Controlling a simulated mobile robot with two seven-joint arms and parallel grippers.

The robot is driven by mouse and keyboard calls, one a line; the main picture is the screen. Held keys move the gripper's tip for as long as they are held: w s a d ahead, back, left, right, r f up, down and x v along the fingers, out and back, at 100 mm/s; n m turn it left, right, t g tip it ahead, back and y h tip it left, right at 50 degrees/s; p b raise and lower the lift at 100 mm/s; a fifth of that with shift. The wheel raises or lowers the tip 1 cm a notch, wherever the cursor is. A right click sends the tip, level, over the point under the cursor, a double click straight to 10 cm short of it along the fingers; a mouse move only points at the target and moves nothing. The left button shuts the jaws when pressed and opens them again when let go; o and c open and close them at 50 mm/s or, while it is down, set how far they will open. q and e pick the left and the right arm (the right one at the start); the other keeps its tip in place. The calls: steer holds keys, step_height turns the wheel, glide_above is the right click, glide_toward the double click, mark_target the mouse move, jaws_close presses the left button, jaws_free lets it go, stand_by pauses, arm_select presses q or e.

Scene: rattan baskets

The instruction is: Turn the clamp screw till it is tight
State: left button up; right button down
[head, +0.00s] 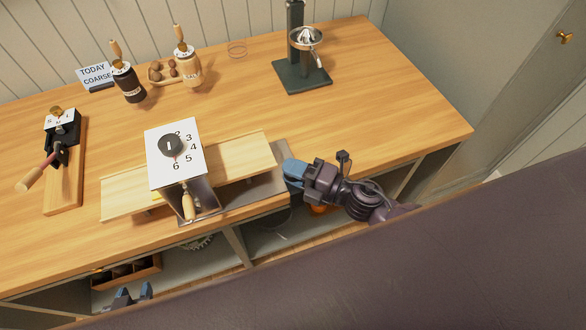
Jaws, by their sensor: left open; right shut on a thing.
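A white box with a numbered dial (187,152) stands at the front edge of the wooden table, with a metal front and a wooden handle (189,207). A pale board (250,150) and a grey plate (262,187) lie beneath it. I cannot pick out the clamp screw; the table edge and the box may hide it. My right gripper (292,169) is shut at the right end of the grey plate, seemingly on its edge; its fingertips are partly hidden. My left gripper (130,297) is open and empty, low in front of the table, apart from the box.
A lever device (62,130) on a wooden board stands at left. Two bottles (128,82) (188,62), a sign (96,74) and a dark press (303,75) stand at the back. Open shelves lie below, with a dark-sectioned tray (127,272). The table's right part is clear.

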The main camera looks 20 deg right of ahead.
steer(key=c, duration=1)
jaws_free()
steer(key=shift+o, duration=0.2)
steer(key=shift+d, duration=0.1)
steer(key=b+v, duration=0.1)
steer(key=v, duration=0.9)
steer(key=shift+s+d, duration=0.2)
steer(key=shift+s, duration=0.1)
